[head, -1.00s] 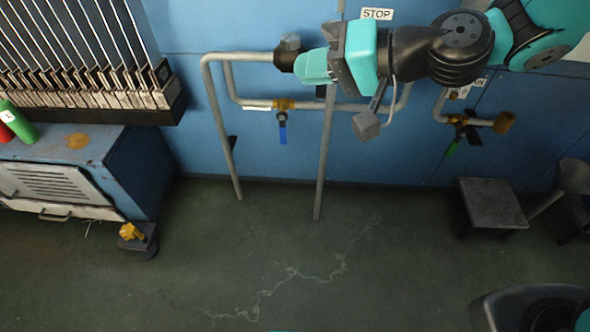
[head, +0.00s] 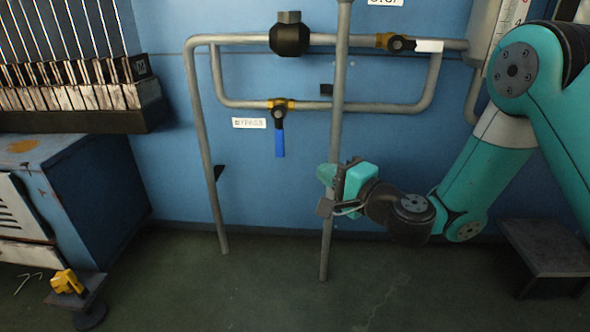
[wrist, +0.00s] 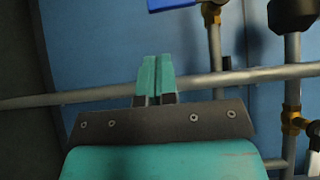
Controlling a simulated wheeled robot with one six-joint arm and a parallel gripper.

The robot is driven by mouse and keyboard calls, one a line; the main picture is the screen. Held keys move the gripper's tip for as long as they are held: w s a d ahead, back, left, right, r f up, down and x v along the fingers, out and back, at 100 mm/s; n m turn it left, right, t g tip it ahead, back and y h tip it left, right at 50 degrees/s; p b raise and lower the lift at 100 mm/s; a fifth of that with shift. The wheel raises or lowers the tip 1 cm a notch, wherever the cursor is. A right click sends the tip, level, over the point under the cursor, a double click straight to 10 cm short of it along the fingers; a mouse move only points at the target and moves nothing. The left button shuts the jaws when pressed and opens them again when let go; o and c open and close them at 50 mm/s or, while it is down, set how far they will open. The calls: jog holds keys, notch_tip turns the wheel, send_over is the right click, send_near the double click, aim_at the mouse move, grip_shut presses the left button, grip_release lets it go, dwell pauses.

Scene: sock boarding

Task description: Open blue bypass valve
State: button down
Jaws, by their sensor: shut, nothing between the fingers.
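The blue bypass valve handle (head: 280,138) hangs straight down from its brass valve body (head: 279,105), crosswise to the level lower pipe. A small label reading BYPASS (head: 249,123) is left of it. In the wrist view, the blue handle (wrist: 172,4) is cut off by the top edge, beside the brass fitting (wrist: 209,16). My gripper (head: 325,174) is below and right of the handle in the head view, overlapping the upright grey pipe. In the wrist view, my gripper (wrist: 154,62) has its teal fingers together and empty, apart from the handle.
The upright grey pipe (head: 330,235) runs to the floor close by my gripper. A second valve with a white handle (head: 428,46) is on the upper pipe. A blue cabinet (head: 95,195) and a small stand with a yellow object (head: 67,282) are at left.

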aim_at(279, 133)
jog(key=shift+a+r, duration=0.1)
jog(key=shift+r, duration=0.05)
jog(key=p+x, duration=0.4)
jog(key=x, duration=0.6)
dwell(0.5)
